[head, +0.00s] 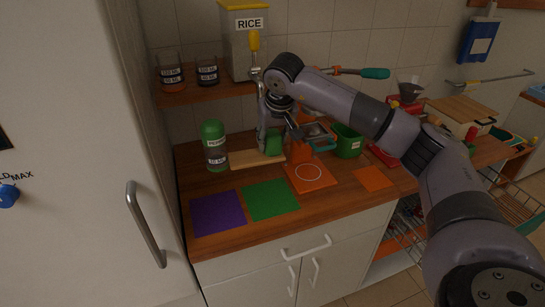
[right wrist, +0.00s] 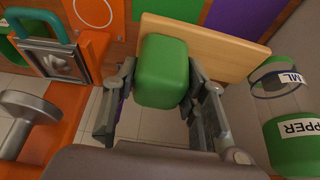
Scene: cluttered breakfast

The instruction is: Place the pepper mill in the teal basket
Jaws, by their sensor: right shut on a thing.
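My right gripper (head: 270,146) is shut on a green block-like thing (head: 274,141), just above or on a pale wooden board (head: 243,164); contact is unclear. The right wrist view shows this green thing (right wrist: 164,70) between the two fingers (right wrist: 160,95). A clear jar with a green lid (head: 213,145) and a label that seems to read PEPPER stands left of the board. It also shows at the right of the wrist view (right wrist: 295,145). I see no clear mill shape. A teal-green basket (head: 515,205) shows at the far lower right, partly cut off. My left gripper is not in view.
Purple (head: 217,212) and green (head: 270,199) mats lie at the counter front. An orange board with a white ring (head: 309,178) lies right of them. A green bin (head: 347,141) stands behind. A shelf (head: 205,91) holds jars and a RICE container (head: 244,45).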

